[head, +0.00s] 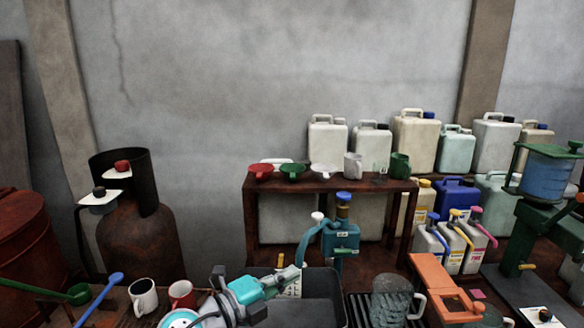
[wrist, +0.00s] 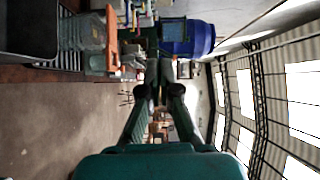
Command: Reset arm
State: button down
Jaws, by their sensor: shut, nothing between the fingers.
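My gripper (wrist: 163,92) shows in the wrist view with its two dark fingers brought together and nothing held. In the head view my arm (head: 246,290), teal and grey, reaches in from the bottom, and its end is over the dark basin (head: 318,306). The fingertips are too small to make out clearly there. The gripper appears apart from the objects around it. A blue vat (head: 546,178) on a green stand is at the right; a blue drum (wrist: 190,38) also shows in the wrist view.
A wooden shelf (head: 330,184) carries red, green and white funnels and cups. A teal pump (head: 341,235) stands behind the basin. Two mugs (head: 143,297) are left of my arm, a glass jug (head: 390,300) right. Jerrycans (head: 415,140) line the wall; a rusty cylinder (head: 138,245) stands left.

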jog(key=s+d+f+n+t+y, duration=0.1)
jog(key=s+d+f+n+y, duration=0.15)
jog(key=d+f+n, duration=0.6)
jog(key=s+d+f+n+t+y, duration=0.15)
jog(key=f+n+y, duration=0.25)
jog(key=f, duration=0.9)
jog(key=s+d+f+n+y, duration=0.5)
jog(key=s+f+n, duration=0.4)
jog(key=s+f, duration=0.35)
jog(key=s+d+n+y, duration=0.25)
jog(key=s+n, duration=0.25)
jog(key=s, duration=1.2)
jog(key=s+d+r+n, duration=0.1)
jog(key=s+d+r, duration=0.1)
jog(key=s+r, duration=1)
jog(key=s+t, duration=0.1)
jog(key=s, duration=0.2)
jog(key=shift+r+n, duration=0.2)
jog(key=shift+n, duration=0.15)
